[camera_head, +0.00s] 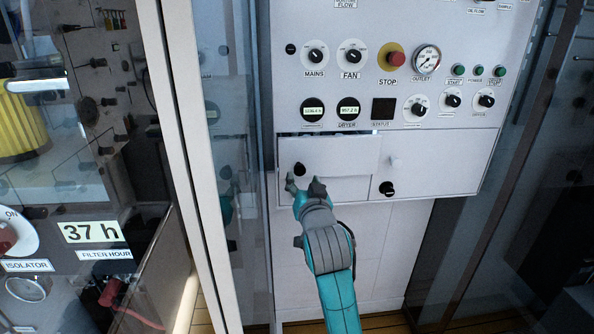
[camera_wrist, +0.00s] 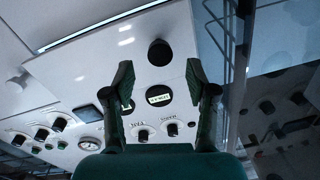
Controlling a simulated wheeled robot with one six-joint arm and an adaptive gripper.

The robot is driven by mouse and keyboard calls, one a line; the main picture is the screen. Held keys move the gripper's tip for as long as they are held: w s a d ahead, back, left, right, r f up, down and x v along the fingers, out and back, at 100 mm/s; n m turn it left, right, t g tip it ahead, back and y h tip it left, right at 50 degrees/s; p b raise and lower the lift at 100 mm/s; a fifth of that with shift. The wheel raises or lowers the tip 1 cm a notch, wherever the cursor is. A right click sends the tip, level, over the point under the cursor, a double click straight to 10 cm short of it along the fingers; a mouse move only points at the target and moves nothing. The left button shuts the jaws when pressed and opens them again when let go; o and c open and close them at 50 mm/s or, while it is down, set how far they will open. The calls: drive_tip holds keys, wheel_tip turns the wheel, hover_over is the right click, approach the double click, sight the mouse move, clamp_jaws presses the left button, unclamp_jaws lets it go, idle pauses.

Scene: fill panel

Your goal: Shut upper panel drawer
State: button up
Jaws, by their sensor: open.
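The upper panel drawer (camera_head: 335,152) is a white front at the left under the gauges in the head view. A dark, lit gap along its top edge suggests it stands a little out from the panel. Its round black knob (camera_head: 299,169) also shows in the wrist view (camera_wrist: 160,52), on the white drawer front (camera_wrist: 105,55). My gripper (camera_head: 304,184) is just below the knob in the head view, open and empty. In the wrist view, my gripper (camera_wrist: 160,78) has its two fingers apart, with the knob beyond the tips. I cannot tell whether anything touches.
Dials, a red stop button (camera_head: 391,59) and a round gauge (camera_head: 427,60) are above. A glass door with a white frame (camera_head: 190,150) stands at the left.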

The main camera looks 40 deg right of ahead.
sight(300, 172)
drive_tip(key=x, duration=0.6)
drive_tip(key=shift+w, duration=0.1)
clamp_jaws()
